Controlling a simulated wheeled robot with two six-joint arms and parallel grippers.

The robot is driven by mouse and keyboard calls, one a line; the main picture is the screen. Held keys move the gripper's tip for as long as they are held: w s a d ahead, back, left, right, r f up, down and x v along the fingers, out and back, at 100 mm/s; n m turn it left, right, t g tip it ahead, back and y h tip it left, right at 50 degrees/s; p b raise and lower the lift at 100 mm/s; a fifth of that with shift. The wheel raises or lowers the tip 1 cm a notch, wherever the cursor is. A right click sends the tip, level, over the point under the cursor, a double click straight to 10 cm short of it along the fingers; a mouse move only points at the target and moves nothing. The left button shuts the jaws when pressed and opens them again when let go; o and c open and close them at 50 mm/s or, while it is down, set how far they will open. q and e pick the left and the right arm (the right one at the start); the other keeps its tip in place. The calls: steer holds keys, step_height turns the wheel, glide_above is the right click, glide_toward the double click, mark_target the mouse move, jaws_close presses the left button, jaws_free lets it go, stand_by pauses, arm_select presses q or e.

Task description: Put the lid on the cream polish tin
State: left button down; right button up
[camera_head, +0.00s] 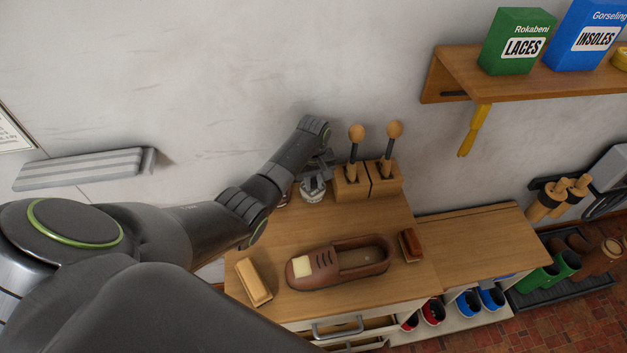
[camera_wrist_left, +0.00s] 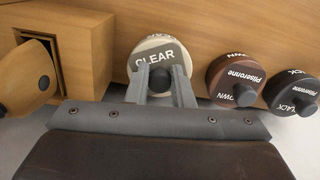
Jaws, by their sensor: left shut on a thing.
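My left gripper (camera_wrist_left: 160,88) is shut on the dark knob of the lid (camera_wrist_left: 153,54), a round pale lid with a grey patch marked CLEAR. The lid is over the cream polish tin (camera_head: 313,196), which stands at the back of the wooden bench top. In the head view, the left gripper (camera_head: 316,175) is directly above the tin and partly covers it. I cannot tell whether the lid sits fully on the rim. My right gripper is not in view.
A brown tin (camera_wrist_left: 234,82) and a black tin (camera_wrist_left: 292,92) stand to the right in the wrist view. A wooden holder (camera_head: 366,182) with round-topped handles is close beside the cream tin. A shoe (camera_head: 338,262) and two brushes lie in front.

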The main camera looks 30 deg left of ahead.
arm_select(q)
steer(key=shift+p, duration=0.3)
stand_by(0.4)
steer(key=c, duration=0.7)
jaws_free()
steer(key=shift+r, duration=0.1)
steer(key=shift+r+p, duration=3.4)
steer(key=shift+p, duration=0.5)
steer(key=shift+c, duration=0.5)
jaws_close()
